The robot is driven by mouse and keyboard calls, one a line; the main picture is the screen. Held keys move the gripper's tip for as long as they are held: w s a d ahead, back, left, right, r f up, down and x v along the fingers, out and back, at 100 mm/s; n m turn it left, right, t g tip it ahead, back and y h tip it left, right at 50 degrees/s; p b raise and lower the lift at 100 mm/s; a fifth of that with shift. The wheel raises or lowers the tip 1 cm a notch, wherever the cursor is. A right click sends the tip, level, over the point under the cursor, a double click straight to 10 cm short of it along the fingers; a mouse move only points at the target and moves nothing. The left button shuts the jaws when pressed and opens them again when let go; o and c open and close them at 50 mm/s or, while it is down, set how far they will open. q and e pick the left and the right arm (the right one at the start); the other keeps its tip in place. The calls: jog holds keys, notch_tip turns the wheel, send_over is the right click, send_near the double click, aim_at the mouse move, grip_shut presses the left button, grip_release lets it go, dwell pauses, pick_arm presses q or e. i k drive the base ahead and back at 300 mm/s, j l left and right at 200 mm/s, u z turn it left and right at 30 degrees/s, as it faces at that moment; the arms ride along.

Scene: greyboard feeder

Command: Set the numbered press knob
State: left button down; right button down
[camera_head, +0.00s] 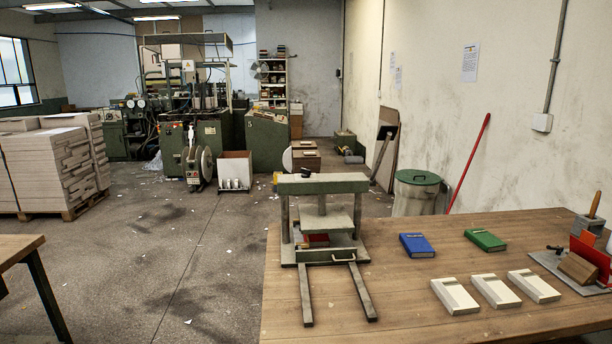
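A small grey-green press (322,222) stands at the left part of the wooden table. A small dark knob or handle (306,172) sits on top of its crossbeam (322,185); no numbers can be read on it at this size. A small yellow piece (277,178) shows at the beam's left end. The pressing plate (326,222) hangs between the posts, with something red (317,240) below it. Two dark rails and a front handle (343,258) stick out toward me. Neither of my grippers is in view.
The wooden table (400,290) bears a blue book (416,245), a green book (485,240), three pale blocks (494,291) and a red-and-grey fixture (590,262) at the right. A lidded bin (416,192) stands behind. Another table edge (20,246) is at left. Open floor lies between.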

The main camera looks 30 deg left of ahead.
aim_at(305, 173)
jog(key=i+l+z, duration=0.3)
jog(key=i+l, duration=0.2)
jog(key=i+l+z, duration=0.35)
jog(key=i, duration=0.15)
jog(key=i+l+z, duration=0.3)
jog(key=i, duration=0.25)
jog(key=k+j+u, duration=0.35)
jog(key=k+j, duration=0.15)
jog(key=k+j+u, duration=0.3)
jog(key=k+j, duration=0.15)
jog(key=j, duration=0.2)
